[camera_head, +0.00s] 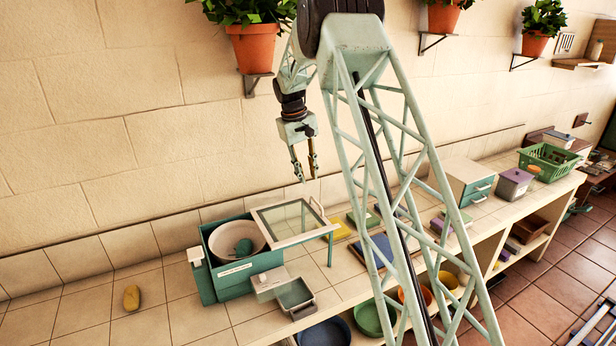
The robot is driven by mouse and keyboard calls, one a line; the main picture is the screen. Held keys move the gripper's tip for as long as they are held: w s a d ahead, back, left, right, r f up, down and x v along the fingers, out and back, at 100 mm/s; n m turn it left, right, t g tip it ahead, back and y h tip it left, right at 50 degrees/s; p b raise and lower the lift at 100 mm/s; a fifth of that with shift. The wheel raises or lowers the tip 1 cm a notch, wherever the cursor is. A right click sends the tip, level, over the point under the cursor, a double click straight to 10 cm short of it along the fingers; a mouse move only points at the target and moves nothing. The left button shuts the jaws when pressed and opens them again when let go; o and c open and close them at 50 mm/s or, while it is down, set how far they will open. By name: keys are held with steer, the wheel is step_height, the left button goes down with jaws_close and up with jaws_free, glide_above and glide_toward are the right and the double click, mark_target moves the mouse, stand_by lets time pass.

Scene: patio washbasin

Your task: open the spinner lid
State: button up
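The spinner (250,281) is a teal box with a labelled front, standing on the tiled counter left of centre. Its pale round drum (222,237) is exposed at the top, with a teal thing inside. The spinner lid (291,222), a clear panel in a pale frame with a handle at its right side, lies to the right of the drum opening. A teal leg stands under its right end. My gripper (307,179) points down above the lid's far edge, seemingly clear of it. Its two fingers are apart with nothing between them.
Small grey trays (294,294) stand before the spinner. A yellow sponge-like thing (132,297) lies at left. Potted plants (254,47) hang on the wall behind my arm. A drawer box (464,182) and green basket (548,161) stand at right. The far-left counter is mostly clear.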

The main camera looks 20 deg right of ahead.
steer(key=shift+a+r+p, duration=0.15)
steer(key=shift+r+p, duration=0.15)
steer(key=shift+r, duration=0.5)
steer(key=shift+a+r+p, duration=0.15)
steer(key=shift+r+p, duration=0.15)
steer(key=shift+r, duration=0.45)
steer(key=shift+r, duration=0.1)
step_height(320, 180, up, 12)
steer(key=a, duration=0.2)
steer(key=shift+a+f, duration=0.15)
steer(key=shift+f, duration=0.05)
steer(key=shift+s, duration=0.1)
stand_by(0.6)
